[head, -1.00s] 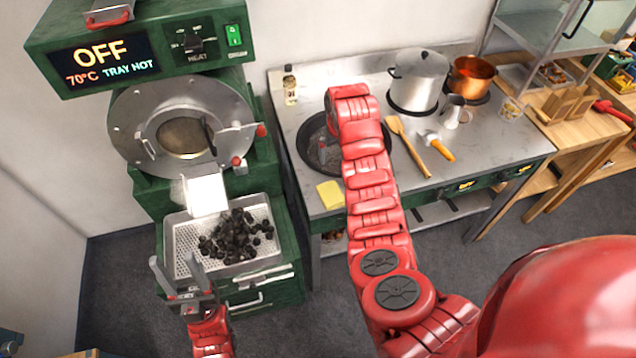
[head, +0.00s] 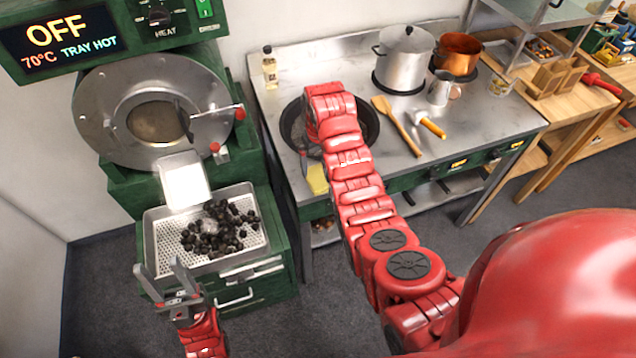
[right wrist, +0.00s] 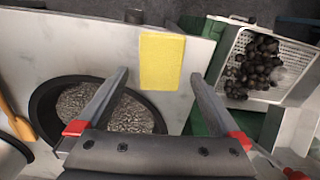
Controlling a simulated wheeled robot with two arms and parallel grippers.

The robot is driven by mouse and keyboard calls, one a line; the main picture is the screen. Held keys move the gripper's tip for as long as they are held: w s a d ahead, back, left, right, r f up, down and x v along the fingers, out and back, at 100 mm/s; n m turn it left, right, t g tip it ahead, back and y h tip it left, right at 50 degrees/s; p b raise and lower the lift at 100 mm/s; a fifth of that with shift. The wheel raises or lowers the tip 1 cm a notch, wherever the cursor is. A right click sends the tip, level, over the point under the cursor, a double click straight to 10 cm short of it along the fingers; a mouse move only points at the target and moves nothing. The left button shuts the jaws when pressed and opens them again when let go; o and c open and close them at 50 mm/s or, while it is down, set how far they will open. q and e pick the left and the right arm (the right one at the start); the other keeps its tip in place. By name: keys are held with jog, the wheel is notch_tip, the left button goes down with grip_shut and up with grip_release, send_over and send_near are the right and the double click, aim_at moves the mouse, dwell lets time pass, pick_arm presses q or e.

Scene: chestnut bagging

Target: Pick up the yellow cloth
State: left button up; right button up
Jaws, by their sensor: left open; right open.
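The yellow cloth (head: 317,178) lies flat near the front left edge of the metal counter, partly hidden by my right arm in the head view. In the right wrist view the whole cloth (right wrist: 162,62) shows as a yellow rectangle, ahead of and between the fingers. My right gripper (right wrist: 159,76) is open and empty above the counter; its height over the cloth is hard to tell. In the head view it is mostly hidden behind its own wrist. My left gripper (head: 157,267) is open and empty, in front of the perforated tray.
A dark round pan (right wrist: 60,98) of grey gravel-like material sits beside the cloth. The perforated tray (head: 160,262) of dark chestnuts juts from the green roaster (head: 125,190), marked "TRAY HOT".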

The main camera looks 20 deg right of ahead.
aim_at(318, 176)
jog(key=shift+f+p, duration=0.2)
jog(key=shift+p, duration=0.25)
jog(key=shift+w+a+f+p, duration=0.1)
jog(key=shift+f+p, duration=0.45)
jog(key=shift+f, duration=0.1)
jog(key=shift+w+a+f+p, duration=0.1)
jog(key=shift+f+p, duration=0.4)
jog(key=shift+f, duration=0.1)
jog(key=shift+d+f, duration=0.1)
jog(key=shift+f, duration=1.1)
jog(key=shift+c, duration=0.3)
jog(key=c, duration=1)
jog(key=shift+r, duration=0.2)
